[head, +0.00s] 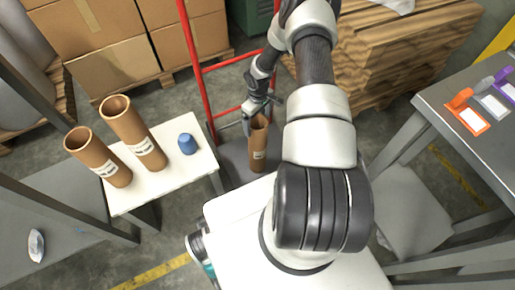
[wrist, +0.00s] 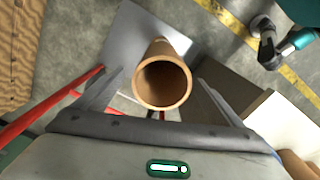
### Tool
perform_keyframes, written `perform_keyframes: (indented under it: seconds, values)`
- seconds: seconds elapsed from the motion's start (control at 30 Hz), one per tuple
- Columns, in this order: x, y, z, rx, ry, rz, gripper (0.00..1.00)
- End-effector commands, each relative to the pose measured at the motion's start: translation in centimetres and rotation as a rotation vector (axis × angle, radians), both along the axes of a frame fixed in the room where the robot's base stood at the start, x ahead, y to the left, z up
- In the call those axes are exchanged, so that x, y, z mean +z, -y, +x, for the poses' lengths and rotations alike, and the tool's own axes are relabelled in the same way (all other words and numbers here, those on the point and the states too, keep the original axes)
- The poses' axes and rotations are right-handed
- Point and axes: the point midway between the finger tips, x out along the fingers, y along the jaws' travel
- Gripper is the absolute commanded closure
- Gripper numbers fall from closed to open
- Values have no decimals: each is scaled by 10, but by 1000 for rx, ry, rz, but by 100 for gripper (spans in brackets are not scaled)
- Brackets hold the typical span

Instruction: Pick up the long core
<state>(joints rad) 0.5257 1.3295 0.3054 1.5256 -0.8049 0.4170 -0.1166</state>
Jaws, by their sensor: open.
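A brown cardboard core (head: 257,157) with a white label stands upright on a grey plate (head: 236,152) at the foot of a red frame. My gripper (head: 257,112) is at its upper end. In the wrist view the core's open round end (wrist: 163,103) faces the camera, between the two spread fingers of my gripper (wrist: 160,78). Gaps show on both sides, so the fingers do not appear to grip it. Two other brown cores, one at the left (head: 98,158) and one beside it (head: 135,135), stand on a white-topped table (head: 185,165).
A blue cup-like object (head: 187,144) is on the white table. The red frame (head: 198,75) rises close by my gripper. Cardboard boxes (head: 95,35) and stacked wood (head: 400,50) are behind. A grey table (head: 455,105) with orange, grey and purple-handled items is at right.

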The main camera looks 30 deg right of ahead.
Motion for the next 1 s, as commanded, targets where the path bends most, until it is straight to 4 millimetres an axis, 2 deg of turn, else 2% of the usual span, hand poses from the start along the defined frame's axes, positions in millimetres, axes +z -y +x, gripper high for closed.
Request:
perform_keyframes:
  seconds: [0.13,0.4,0.67,1.0]
  values:
    - [-11,-1,-1,1,0,0,10]
    - [-50,-2,-2,-1,0,0,10]
    - [-52,-2,-1,-1,1,0,12]
    - [-51,-2,-2,-1,0,-1,69]
